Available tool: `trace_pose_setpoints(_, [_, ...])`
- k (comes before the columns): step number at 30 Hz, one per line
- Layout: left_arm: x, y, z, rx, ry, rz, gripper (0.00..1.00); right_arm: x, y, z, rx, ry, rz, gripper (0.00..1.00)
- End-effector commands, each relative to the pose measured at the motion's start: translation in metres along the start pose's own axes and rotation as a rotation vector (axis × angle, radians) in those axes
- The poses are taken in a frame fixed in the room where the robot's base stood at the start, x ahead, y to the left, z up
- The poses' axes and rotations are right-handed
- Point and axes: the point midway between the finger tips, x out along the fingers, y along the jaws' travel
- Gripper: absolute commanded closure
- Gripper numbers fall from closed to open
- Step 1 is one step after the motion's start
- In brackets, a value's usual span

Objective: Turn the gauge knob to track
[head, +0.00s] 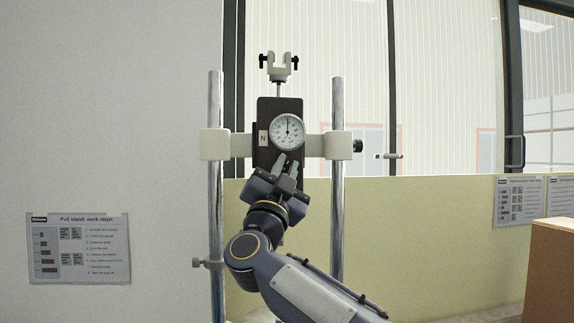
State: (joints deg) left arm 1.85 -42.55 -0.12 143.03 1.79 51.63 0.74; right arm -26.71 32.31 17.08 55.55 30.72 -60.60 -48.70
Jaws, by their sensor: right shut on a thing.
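The gauge (288,132) has a round white dial on a dark upright body, with its needle pointing about straight up. A small label with the letter N (263,138) sits left of the dial. My right gripper (287,163) is just below the dial, in front of the lower gauge body. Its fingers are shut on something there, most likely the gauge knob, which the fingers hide. My left gripper is not in view.
Two upright metal posts (337,100) flank the gauge, joined by a pale crossbar (215,146). A clamp fitting (279,67) tops the gauge. A work-steps poster (79,248) hangs on the left wall. A cardboard box (549,270) stands at lower right.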

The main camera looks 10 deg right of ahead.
Motion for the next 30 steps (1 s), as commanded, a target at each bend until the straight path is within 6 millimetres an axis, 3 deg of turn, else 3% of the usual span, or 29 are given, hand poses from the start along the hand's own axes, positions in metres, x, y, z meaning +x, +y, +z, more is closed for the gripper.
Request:
trace_pose_setpoints(21, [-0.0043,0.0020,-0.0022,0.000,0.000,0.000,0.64,0.0001,-0.0012,-0.0004,0.056,0.001,0.055,1.00])
trace_pose_setpoints(22, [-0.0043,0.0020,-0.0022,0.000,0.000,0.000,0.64,0.0001,-0.0012,-0.0004,0.056,0.001,0.054,0.82])
trace_pose_setpoints(24, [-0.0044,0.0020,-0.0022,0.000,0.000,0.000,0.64,0.0001,-0.0012,-0.0004,0.056,0.001,0.054,0.73])
trace_pose_setpoints(27, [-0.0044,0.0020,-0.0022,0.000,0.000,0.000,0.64,0.0001,-0.0012,-0.0004,0.055,0.001,0.054,0.63])
trace_pose_setpoints(30, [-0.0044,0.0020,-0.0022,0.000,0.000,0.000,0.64,0.0002,-0.0012,-0.0005,0.055,0.001,0.054,0.63])
